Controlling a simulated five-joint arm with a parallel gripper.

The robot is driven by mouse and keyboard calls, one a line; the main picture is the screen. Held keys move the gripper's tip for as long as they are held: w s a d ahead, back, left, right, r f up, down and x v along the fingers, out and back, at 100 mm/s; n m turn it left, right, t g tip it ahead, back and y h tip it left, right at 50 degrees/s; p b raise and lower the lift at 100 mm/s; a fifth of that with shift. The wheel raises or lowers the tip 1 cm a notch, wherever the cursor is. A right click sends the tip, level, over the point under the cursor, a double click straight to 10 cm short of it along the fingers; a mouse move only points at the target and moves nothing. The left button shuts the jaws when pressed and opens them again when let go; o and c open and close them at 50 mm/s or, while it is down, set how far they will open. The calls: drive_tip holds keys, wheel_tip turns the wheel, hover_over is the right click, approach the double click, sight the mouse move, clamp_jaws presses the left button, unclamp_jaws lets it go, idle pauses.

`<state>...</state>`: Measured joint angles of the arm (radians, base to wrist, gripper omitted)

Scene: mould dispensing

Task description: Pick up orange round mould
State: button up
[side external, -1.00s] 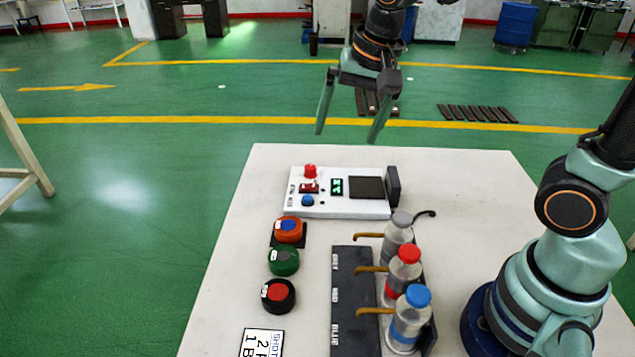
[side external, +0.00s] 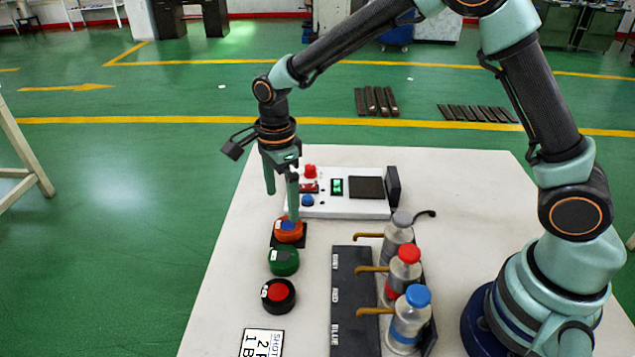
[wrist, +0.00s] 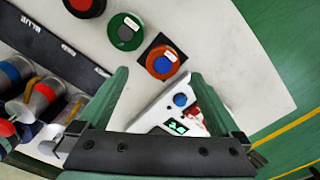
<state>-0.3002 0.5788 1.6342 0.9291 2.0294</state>
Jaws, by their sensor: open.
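The orange round mould (side external: 288,234) has a blue centre and a small white label. It sits on a dark square pad (side external: 303,241) near the table's left edge. In the wrist view the orange mould (wrist: 163,63) lies beyond the fingers, clear of both. My gripper (side external: 281,206) points down, open and empty. In the side view one fingertip overlaps the mould's upper edge; I cannot tell whether they touch. The wrist view shows both fingers (wrist: 158,90) spread apart.
A green mould (side external: 284,260) and a black mould with red centre (side external: 278,295) stand in front. A white control box (side external: 340,207) is close behind right. Several capped bottles (side external: 405,270) stand at a dark labelled rack (side external: 352,300). A printed card (side external: 262,342) lies at the front.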

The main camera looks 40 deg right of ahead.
sight(286, 223)
wheel_tip(286, 223, down, 3)
drive_tip(key=shift+f, duration=0.1)
drive_tip(key=shift+w+d+f, duration=0.1)
drive_tip(key=shift+d+f, duration=0.1)
drive_tip(key=shift+f, duration=1.1)
drive_tip(key=shift+w+d+f, duration=0.1)
drive_tip(key=shift+d+f, duration=0.1)
drive_tip(key=shift+f, duration=1.1)
drive_tip(key=c, duration=1.5)
drive_tip(key=shift+o, duration=0.2)
drive_tip(key=shift+r, duration=0.1)
